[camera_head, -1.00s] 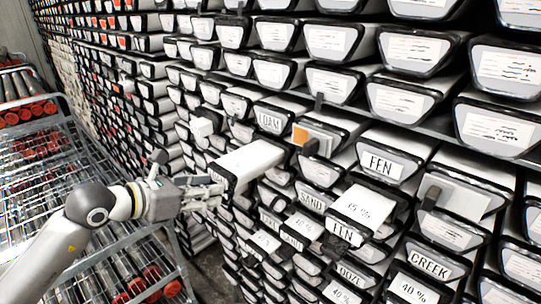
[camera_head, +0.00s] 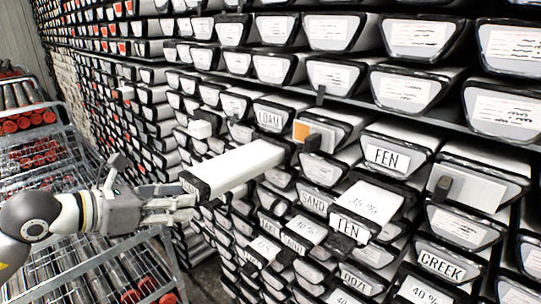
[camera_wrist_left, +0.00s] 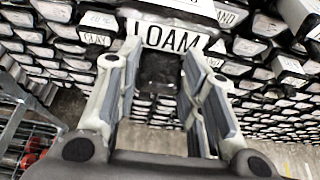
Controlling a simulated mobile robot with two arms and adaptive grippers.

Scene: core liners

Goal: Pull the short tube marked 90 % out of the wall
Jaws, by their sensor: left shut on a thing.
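A long white tube (camera_head: 240,166) with a black end cap (camera_head: 192,185) sticks far out of the wall toward my left arm. My left gripper (camera_head: 187,204) is shut at the near end of this tube. In the left wrist view, my left gripper (camera_wrist_left: 160,85) has its fingers either side of a dark part (camera_wrist_left: 160,68) just below an end label (camera_wrist_left: 165,37) reading LOAM. I cannot read a 90 % mark on the tube. I cannot tell whether its far end is still inside the wall. My right gripper is not in view.
Other tubes stick out close by on the right, including one marked FEN and 15 % (camera_head: 366,202) and one marked 40 % (camera_head: 306,228). An orange-marked block (camera_head: 301,132) sits above. A wire cart (camera_head: 110,262) with red-capped tubes stands below my left arm.

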